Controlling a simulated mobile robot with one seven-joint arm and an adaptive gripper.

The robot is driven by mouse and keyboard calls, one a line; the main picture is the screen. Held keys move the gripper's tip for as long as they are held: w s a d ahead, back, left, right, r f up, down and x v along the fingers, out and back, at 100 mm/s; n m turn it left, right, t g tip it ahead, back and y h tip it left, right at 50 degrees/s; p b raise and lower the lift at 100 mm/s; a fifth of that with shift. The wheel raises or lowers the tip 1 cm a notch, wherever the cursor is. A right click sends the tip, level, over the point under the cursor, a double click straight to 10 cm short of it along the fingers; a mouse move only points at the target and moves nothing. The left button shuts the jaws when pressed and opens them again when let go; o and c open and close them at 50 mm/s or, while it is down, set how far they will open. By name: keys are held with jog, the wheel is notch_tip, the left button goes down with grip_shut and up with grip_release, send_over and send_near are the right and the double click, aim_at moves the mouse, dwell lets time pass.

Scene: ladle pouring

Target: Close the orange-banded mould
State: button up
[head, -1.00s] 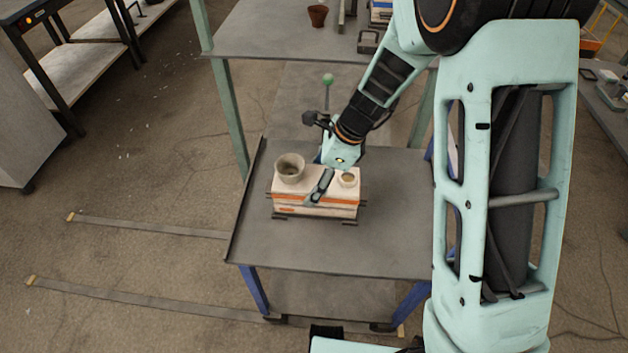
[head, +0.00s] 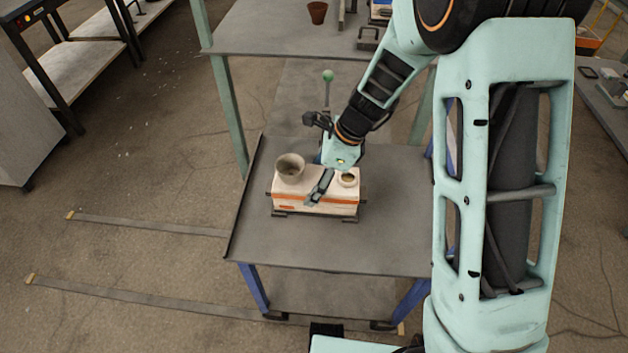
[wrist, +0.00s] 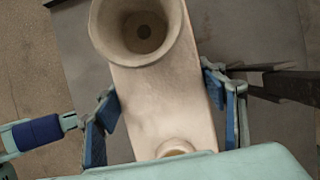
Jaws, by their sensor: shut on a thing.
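The orange-banded mould (head: 325,206) is a pale block with an orange stripe, standing on the grey table. A large cup-shaped opening rises at its left end and a smaller round opening sits at its right end. In the wrist view the mould's pale top (wrist: 165,105) runs between the fingers, with the large cup above and the small opening below. My gripper (head: 321,187) is over the middle of the mould, its fingers down on the two long sides. In the wrist view my gripper (wrist: 168,112) is shut on the mould. The seam is too small to judge.
The grey table (head: 385,225) has bare room around the mould and a raised left edge. A higher grey bench (head: 260,35) stands behind, with a brown pot (head: 317,13) on it. A green-knobbed lever (head: 327,76) rises behind the mould.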

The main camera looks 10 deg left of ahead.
jog(key=o, duration=1.9)
jog(key=shift+r, duration=0.1)
jog(key=shift+o, duration=1.2)
jog(key=v, duration=1.2)
jog(key=shift+d, duration=0.1)
